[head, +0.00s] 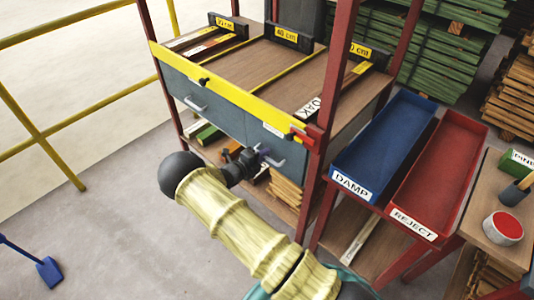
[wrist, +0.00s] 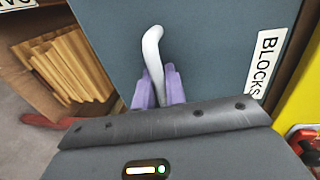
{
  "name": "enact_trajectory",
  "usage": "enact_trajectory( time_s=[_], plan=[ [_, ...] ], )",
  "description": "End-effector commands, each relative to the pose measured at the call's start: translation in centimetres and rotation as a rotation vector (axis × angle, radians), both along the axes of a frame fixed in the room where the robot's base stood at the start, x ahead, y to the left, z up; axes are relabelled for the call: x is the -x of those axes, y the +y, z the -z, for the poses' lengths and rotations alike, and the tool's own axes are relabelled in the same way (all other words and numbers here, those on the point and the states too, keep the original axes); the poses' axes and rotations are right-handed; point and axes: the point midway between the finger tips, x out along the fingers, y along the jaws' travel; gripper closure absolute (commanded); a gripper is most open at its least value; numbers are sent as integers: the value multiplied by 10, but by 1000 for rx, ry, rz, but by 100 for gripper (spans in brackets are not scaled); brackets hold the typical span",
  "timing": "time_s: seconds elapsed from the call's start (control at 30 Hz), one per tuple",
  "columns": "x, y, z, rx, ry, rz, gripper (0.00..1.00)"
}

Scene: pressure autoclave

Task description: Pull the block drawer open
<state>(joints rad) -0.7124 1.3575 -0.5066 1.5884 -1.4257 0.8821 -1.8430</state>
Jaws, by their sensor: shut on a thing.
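The block drawer has a blue-grey front (head: 235,126) under the yellow-edged bench, on the right of two fronts. Its white "BLOCKS" label (wrist: 265,62) shows in the wrist view. A pale curved handle (wrist: 152,52) stands out from the front. My gripper (wrist: 158,88) has its purple fingers closed on either side of the handle's lower part.
A neighbouring drawer handle (head: 195,103) is to the left. A red post (head: 318,150) stands close on the right, before the blue DAMP tray (head: 372,160) and red REJECT tray (head: 435,185). A lower shelf holds wood pieces (wrist: 65,65).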

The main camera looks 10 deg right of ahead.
Motion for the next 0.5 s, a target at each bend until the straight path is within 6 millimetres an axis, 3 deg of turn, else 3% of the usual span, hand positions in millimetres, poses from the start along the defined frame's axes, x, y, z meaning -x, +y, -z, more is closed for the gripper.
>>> enact_trajectory(
  time_s=[0.27, 0.5],
  plan=[
    [28, 39, -1, 1, 5, -2, 100],
    [64, 87, -1, 2, 6, -3, 100]
  ],
)
